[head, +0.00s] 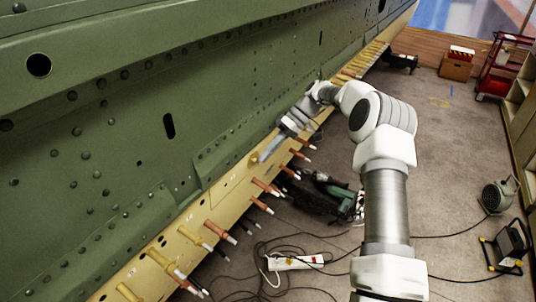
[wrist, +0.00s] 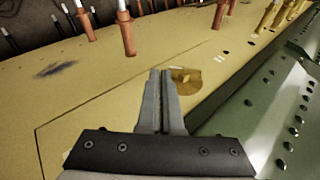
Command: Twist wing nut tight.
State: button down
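A brass-coloured round piece with a raised middle, which looks like the wing nut (wrist: 187,79), sits on the yellow panel (wrist: 105,85). In the wrist view it lies just right of my fingertips, partly hidden by the right finger. My gripper (wrist: 161,73) points at the panel with its two fingers close together, and I see nothing clearly between them. In the head view my gripper (head: 263,156) reaches down-left along the yellow strip, its tips near a small brass piece (head: 253,160). Whether the fingers touch it is unclear.
Several copper-coloured pins (head: 217,229) stick out from the strip below my gripper. The green riveted skin (head: 120,120) rises beside it. Power tools (head: 325,195), cables and a white power strip (head: 295,263) lie on the floor.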

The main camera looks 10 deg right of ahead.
jog(key=shift+f+b, duration=0.3)
jog(key=shift+f, duration=0.2)
jog(key=shift+a+f, duration=0.1)
jog(key=shift+f, duration=0.1)
jog(key=shift+r, duration=0.15)
dwell(0.4)
jog(key=shift+r+p, duration=0.3)
jog(key=shift+r, duration=0.4)
